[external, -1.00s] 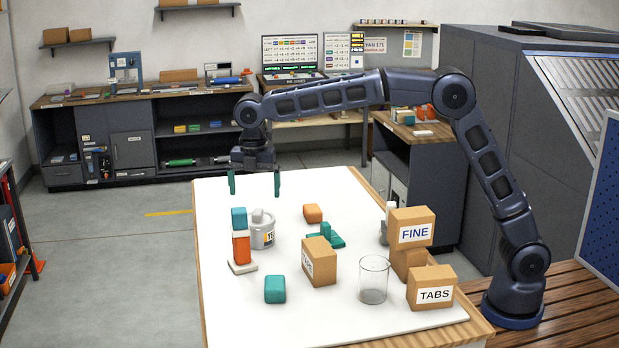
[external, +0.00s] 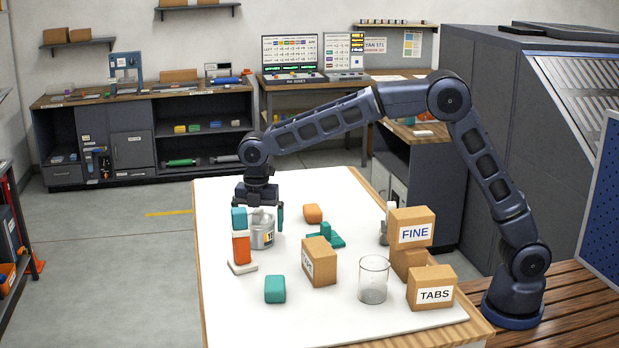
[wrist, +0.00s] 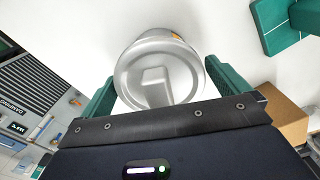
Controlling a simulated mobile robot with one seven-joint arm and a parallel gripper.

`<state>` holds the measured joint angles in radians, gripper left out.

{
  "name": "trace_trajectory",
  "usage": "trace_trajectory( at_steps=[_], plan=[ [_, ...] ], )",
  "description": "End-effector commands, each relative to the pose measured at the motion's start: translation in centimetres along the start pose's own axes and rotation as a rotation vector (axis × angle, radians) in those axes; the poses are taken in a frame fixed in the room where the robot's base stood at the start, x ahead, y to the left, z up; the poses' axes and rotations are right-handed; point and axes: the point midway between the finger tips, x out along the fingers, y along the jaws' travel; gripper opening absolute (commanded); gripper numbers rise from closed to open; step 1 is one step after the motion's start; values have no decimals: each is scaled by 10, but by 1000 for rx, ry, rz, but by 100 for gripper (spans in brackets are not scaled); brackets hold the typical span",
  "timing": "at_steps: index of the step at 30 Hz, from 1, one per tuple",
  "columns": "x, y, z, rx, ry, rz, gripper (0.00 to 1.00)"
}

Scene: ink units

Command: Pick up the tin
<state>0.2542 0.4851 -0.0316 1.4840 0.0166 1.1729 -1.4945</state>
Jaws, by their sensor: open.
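The tin (external: 262,232) is a grey metal can with a label, standing upright on the white table top. In the wrist view its round lid (wrist: 158,72) with a raised handle lies between the two green fingers. My gripper (external: 260,218) is lowered over the tin, with its fingers open on either side of it. The wrist view shows the gripper (wrist: 160,88) with a finger at each side of the lid.
An orange block (external: 313,214), a green part (external: 330,240), a carton (external: 319,262), a teal block (external: 275,289) and a glass beaker (external: 373,280) stand nearby. Boxes (external: 431,296) occupy the right.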

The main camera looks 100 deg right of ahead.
Motion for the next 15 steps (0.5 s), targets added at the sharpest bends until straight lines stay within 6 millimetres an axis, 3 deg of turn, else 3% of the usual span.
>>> trace_trajectory(
  at_steps=[3,11,15],
  plan=[
    [13,0,0,0,0,-1,100],
    [16,0,0,0,0,0,98],
    [15,0,0,0,0,0,71]
  ],
)
